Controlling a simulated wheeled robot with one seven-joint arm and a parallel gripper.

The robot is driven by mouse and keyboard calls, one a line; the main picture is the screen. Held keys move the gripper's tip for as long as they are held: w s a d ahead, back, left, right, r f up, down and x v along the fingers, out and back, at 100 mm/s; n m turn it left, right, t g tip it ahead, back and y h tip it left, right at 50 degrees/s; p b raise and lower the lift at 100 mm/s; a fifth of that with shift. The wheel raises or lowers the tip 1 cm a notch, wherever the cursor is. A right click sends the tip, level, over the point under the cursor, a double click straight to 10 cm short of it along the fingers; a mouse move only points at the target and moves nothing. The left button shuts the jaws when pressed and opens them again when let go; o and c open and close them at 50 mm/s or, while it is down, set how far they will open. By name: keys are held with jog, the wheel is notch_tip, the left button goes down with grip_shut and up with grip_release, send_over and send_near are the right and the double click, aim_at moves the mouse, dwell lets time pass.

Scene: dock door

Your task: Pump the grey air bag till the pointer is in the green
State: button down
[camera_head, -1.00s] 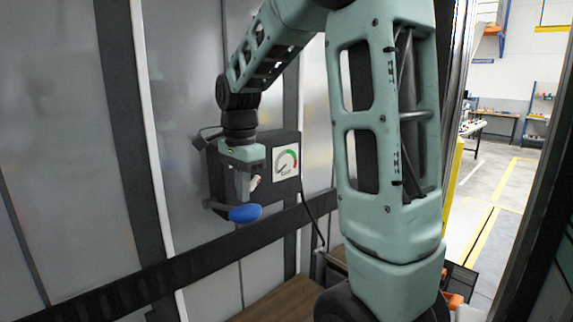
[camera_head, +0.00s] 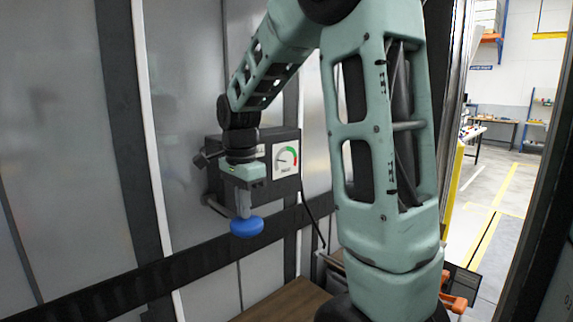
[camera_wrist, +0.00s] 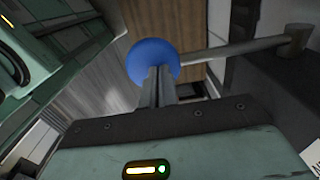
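The pump's blue knob (camera_head: 246,227) sits at the end of a grey rod, which shows in the wrist view (camera_wrist: 232,50). The rod runs to the dark pump box (camera_head: 236,143) on the wall. My gripper (camera_head: 244,212) points down at the knob from above. Its two fingers are together, and their tips (camera_wrist: 159,72) appear to meet the top of the knob (camera_wrist: 146,55), not grip around it. The round gauge (camera_head: 286,160) on the box has a green band and a red band. Its pointer points left, outside the green. I cannot make out the grey air bag.
A dark horizontal rail (camera_head: 170,272) crosses the grey wall panels below the box. A brown wooden surface (camera_head: 285,301) lies beneath. A dark cable (camera_head: 312,220) hangs from the box. The open doorway is at the right.

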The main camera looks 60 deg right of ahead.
jog(key=shift+f+b, duration=0.3)
jog(key=shift+f, duration=0.35)
jog(key=shift+r, duration=0.2)
notch_tip(320, 180, up, 7)
jog(key=p, duration=0.6)
jog(key=shift+p, duration=0.35)
